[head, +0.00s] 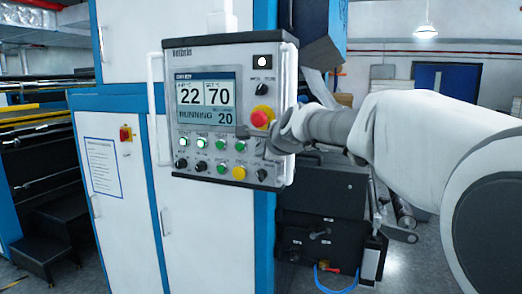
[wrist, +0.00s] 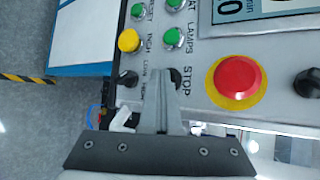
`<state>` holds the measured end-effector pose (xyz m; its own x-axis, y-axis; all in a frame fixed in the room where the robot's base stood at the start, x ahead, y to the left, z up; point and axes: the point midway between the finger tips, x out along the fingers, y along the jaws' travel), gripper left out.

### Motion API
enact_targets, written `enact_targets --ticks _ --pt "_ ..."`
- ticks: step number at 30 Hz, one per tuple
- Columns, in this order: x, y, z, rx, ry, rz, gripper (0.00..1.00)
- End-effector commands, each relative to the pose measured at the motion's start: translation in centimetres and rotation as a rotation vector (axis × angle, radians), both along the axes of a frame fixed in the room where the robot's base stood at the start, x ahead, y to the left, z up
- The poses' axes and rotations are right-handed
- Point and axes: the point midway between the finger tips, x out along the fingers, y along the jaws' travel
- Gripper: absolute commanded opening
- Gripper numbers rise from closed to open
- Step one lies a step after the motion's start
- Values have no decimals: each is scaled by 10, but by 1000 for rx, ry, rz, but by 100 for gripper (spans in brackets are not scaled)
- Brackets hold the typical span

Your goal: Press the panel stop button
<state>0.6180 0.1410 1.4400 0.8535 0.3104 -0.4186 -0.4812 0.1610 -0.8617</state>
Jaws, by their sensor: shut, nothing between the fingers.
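The control panel (head: 215,60) is a grey box with a lit screen reading RUNNING. In the wrist view, a dark round button (wrist: 175,80) beside the word STOP is partly hidden behind my fingers. In the head view my gripper covers that spot. My gripper (wrist: 162,76) is shut and empty, its fingertips over the panel face at this button's left edge. Whether they touch it, I cannot tell. In the head view my gripper (head: 262,141) is at the panel's lower right.
A large red mushroom button (head: 260,117) on a yellow ring sits just above my gripper. Several green buttons, a yellow button (head: 238,173) and black knobs are close by. A white rail (head: 158,110) runs along the panel's left side. Dark machinery (head: 325,220) stands below right.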

Motion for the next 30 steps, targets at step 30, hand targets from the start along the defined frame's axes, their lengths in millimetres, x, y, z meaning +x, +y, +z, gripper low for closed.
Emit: enact_targets --ticks 30 --pt "-14 4 0 0 -1 -1 0"
